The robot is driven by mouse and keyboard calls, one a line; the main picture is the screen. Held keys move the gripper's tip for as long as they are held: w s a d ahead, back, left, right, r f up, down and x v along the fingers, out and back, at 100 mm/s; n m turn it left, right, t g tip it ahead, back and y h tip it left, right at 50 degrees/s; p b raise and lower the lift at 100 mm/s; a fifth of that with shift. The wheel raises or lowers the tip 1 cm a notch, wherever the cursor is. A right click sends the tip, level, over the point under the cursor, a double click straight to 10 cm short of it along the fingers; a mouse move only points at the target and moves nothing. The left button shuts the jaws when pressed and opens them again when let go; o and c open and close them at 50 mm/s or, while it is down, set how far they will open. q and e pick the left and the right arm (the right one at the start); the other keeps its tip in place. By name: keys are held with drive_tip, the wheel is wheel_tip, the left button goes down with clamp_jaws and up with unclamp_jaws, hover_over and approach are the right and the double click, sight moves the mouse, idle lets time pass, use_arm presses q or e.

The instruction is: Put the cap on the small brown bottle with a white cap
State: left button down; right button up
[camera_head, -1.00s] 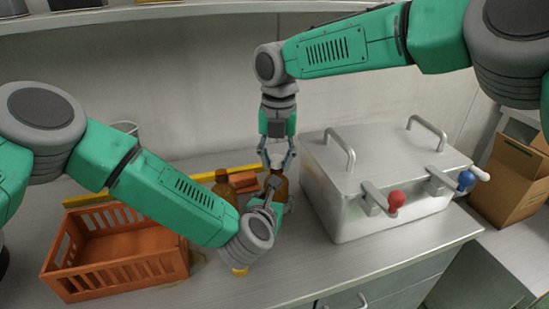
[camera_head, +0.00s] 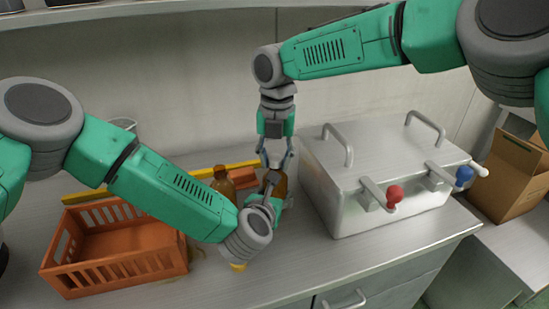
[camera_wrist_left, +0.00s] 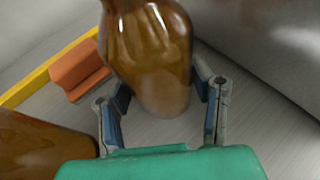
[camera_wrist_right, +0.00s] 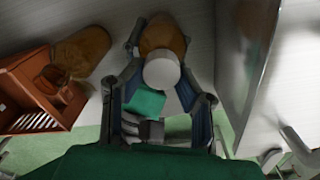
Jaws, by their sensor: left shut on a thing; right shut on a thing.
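A small brown bottle (camera_head: 280,186) stands on the steel counter (camera_head: 290,270), partly hidden by my grippers. My left gripper (camera_wrist_left: 163,82) is shut around its body, and the bottle (camera_wrist_left: 155,60) fills the space between its fingers in the left wrist view. My right gripper (camera_head: 276,161) points down above the bottle. In the right wrist view the right gripper (camera_wrist_right: 161,73) is shut on a white cap (camera_wrist_right: 162,71), which overlaps the brown bottle (camera_wrist_right: 162,36). I cannot tell whether the cap touches the bottle neck.
A second brown bottle (camera_head: 222,182) stands just left. An orange block (camera_wrist_left: 80,68) lies near a yellow strip (camera_wrist_left: 35,84). An orange crate (camera_head: 115,272) is on the left. A steel box (camera_head: 385,170) with red and blue knobs stands close on the right. The front counter is mostly clear.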

drive_tip(key=m, duration=0.6)
drive_tip(key=shift+a, duration=0.25)
drive_tip(key=m, duration=0.4)
drive_tip(key=shift+w+a+m, duration=0.1)
drive_tip(key=shift+a+m, duration=0.15)
drive_tip(key=shift+m, duration=0.15)
drive_tip(key=m, duration=0.7)
drive_tip(key=shift+w+a+f, duration=0.1)
drive_tip(key=shift+w+a, duration=0.1)
drive_tip(key=shift+w, duration=0.05)
drive_tip(key=m, duration=0.5)
drive_tip(key=shift+w, duration=0.2)
drive_tip(key=o, duration=0.6)
drive_tip(key=shift+o, duration=0.6)
drive_tip(key=shift+d, duration=0.1)
